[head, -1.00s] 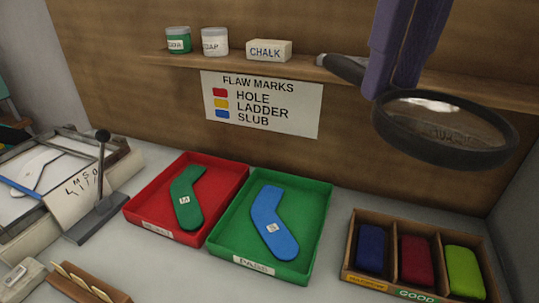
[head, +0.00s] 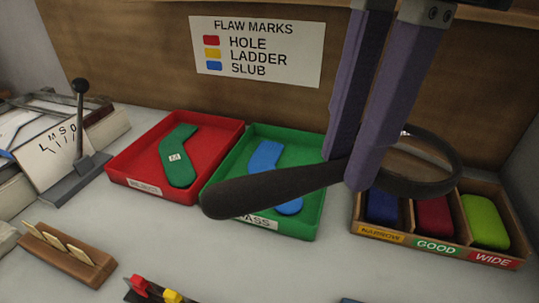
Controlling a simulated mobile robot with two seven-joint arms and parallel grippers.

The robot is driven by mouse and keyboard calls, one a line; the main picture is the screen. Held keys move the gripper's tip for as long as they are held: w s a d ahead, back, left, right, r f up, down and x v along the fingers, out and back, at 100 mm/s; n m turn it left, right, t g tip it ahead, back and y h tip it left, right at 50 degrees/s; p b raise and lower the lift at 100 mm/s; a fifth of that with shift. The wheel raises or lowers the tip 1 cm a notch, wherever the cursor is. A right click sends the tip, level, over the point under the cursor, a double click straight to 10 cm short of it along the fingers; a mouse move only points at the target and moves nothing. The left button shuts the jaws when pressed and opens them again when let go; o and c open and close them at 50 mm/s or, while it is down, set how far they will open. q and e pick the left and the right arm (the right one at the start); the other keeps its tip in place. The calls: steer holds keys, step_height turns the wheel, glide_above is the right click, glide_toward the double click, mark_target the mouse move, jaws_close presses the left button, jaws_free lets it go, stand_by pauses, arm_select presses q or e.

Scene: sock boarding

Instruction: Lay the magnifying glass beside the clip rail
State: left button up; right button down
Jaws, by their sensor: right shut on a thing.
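The magnifying glass (head: 265,189) has a dark handle and a round dark rim. My right gripper (head: 350,172) is shut on it near where handle and rim meet, and holds it in the air. Its handle points left in front of the green tray, and its lens is partly hidden behind a finger, above the compartment box. A dark rail with red and yellow clips, which looks like the clip rail (head: 149,295), shows at the bottom edge, mostly cut off. My left gripper is not in view.
A red tray (head: 118,172) and a green tray (head: 308,222) each hold a sock-shaped board. A three-part box (head: 362,212) stands at right. A wooden holder (head: 60,263) and a lever device (head: 78,180) are at left. The grey table in the front middle looks clear.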

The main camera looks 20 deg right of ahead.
steer(key=s+a+f+n+b, duration=0.1)
steer(key=f+n+b, duration=0.1)
steer(key=f, duration=0.5)
steer(key=a+f+n+b, duration=0.1)
steer(key=f+n+b, duration=0.1)
steer(key=f+n, duration=0.2)
steer(key=s+a+f+n+g+b, duration=0.1)
steer(key=f+n+b, duration=0.2)
steer(key=f, duration=0.8)
steer(key=shift+s+f+n+h, duration=0.1)
steer(key=shift+s+n+h, duration=0.25)
steer(key=shift+n, duration=0.25)
steer(key=shift+w+f+b, duration=0.1)
steer(key=shift+f+b, duration=0.6)
steer(key=shift+f, duration=1.7)
steer(key=shift+f, duration=0.1)
steer(key=c, duration=0.8)
jaws_free()
steer(key=r+p, duration=0.1)
steer(key=r, duration=0.3)
steer(key=w+r+p, duration=0.1)
steer(key=r, duration=0.7)
steer(key=shift+w+d+p, duration=0.15)
steer(key=shift+d+p, duration=0.15)
steer(key=shift+p, duration=0.1)
